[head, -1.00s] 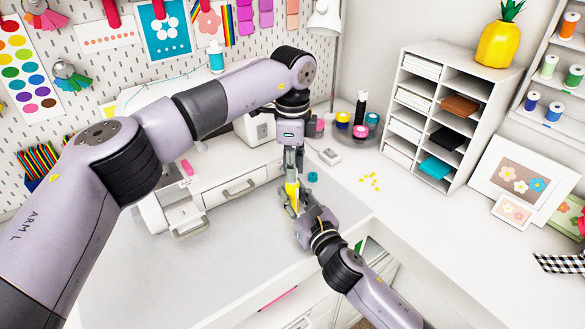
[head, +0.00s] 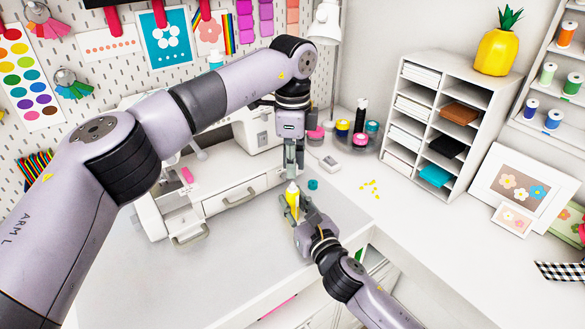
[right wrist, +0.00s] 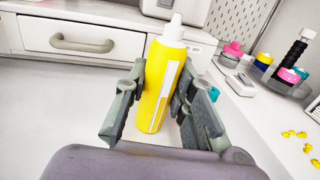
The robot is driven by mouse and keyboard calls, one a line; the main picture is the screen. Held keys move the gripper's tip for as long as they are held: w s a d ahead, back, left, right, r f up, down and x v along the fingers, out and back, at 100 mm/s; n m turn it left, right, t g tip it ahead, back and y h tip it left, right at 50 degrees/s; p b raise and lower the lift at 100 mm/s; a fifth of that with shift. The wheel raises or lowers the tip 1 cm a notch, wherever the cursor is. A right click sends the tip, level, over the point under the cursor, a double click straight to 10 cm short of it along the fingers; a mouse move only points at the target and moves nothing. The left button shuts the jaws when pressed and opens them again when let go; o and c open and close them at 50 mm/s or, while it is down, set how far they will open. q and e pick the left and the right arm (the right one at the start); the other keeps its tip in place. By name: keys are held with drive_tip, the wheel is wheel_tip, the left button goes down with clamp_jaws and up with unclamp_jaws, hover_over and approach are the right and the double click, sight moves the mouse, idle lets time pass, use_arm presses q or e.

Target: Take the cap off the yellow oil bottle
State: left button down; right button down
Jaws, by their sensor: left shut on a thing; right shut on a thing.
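The yellow oil bottle (head: 292,202) stands upright between the fingers of my right gripper (head: 296,211). In the right wrist view the bottle (right wrist: 158,88) has a white conical nozzle (right wrist: 174,26) in plain sight, with nothing over its tip. My right gripper (right wrist: 160,97) is shut around the bottle's body. My left gripper (head: 295,172) points down just above the nozzle, apart from it. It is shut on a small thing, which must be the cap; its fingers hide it. My left gripper is outside the right wrist view.
A white sewing machine (head: 160,200) stands left of the bottle. A small teal thing (head: 312,184) lies just right of it. Yellow bits (head: 370,187) and a round tray (head: 355,142) of colored jars are farther right. The grey desktop in front (head: 200,265) is clear.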

use_arm(q)
wheel_tip(320, 180, up, 2)
drive_tip(key=shift+r, duration=0.15)
use_arm(e)
drive_tip(key=c, duration=1.3)
unclamp_jaws()
